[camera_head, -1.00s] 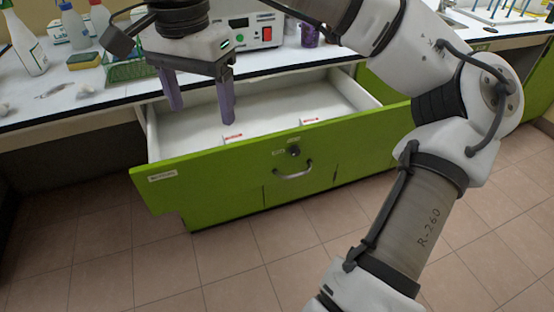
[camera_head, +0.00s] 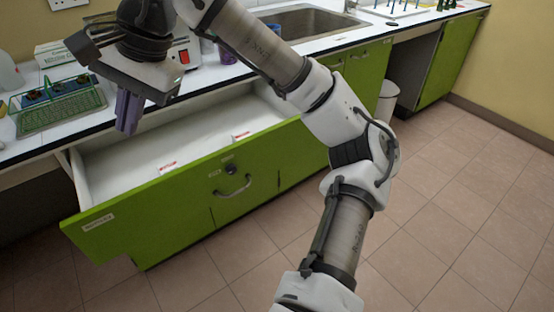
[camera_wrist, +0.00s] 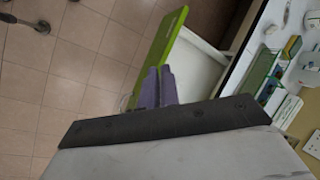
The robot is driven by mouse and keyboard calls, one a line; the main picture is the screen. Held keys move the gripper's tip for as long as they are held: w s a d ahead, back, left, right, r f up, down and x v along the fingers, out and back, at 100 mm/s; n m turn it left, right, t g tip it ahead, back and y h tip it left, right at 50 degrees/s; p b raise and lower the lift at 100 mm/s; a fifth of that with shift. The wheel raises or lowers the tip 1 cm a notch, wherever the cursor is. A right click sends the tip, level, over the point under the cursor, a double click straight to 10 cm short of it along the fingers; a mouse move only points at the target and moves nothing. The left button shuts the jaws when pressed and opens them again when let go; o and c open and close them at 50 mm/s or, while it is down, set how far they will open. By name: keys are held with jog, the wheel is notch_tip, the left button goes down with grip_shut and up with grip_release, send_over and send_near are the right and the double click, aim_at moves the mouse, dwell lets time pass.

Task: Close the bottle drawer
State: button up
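The bottle drawer (camera_head: 150,215) is pulled out from under the bench, with a green front, a small label at its left end and a white interior. Its curved metal handle (camera_head: 233,188) and a dark round lock (camera_head: 231,169) are on the front. In the wrist view the green drawer front (camera_wrist: 168,42) and white inside show beyond the fingers. My gripper (camera_head: 127,125) is above the drawer's left part, near the bench edge, apart from the handle. Its two purple fingers (camera_wrist: 160,75) are together with nothing visible between them.
The white bench top (camera_head: 195,82) has a green wire rack (camera_head: 58,108) on the left and a device with a red switch behind my gripper. A sink (camera_head: 305,20) is at the back. A white bin (camera_head: 387,98) stands right of the drawer. The tiled floor in front is clear.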

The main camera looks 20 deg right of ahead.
jog(key=w+d+m+y, duration=0.1)
jog(key=w+d+y, duration=0.1)
jog(key=w+d+m+t+y+p, duration=0.1)
jog(key=w+d+y, duration=0.1)
jog(key=d+y, duration=0.1)
jog(key=w+d+m+t+y+p, duration=0.1)
jog(key=w+d+m+y, duration=0.1)
jog(key=d, duration=0.1)
jog(key=shift+w+d, duration=0.15)
jog(key=shift+w, duration=0.2)
grip_shut()
jog(key=w+d+f+m+t+p, duration=0.3)
jog(key=d+f+m+t, duration=0.9)
jog(key=d+f+m, duration=0.6)
jog(key=m+t+h+p, duration=0.2)
jog(key=m+t+h, duration=0.15)
jog(key=h, duration=0.25)
send_near(275, 155)
jog(key=shift+m+g, duration=0.45)
jog(key=p+x, duration=0.2)
jog(key=x, duration=0.1)
jog(key=p+x, duration=0.1)
jog(key=x, duration=0.1)
jog(key=shift+w+r, duration=0.15)
jog(key=shift+r, duration=0.2)
jog(key=shift+x, duration=0.8)
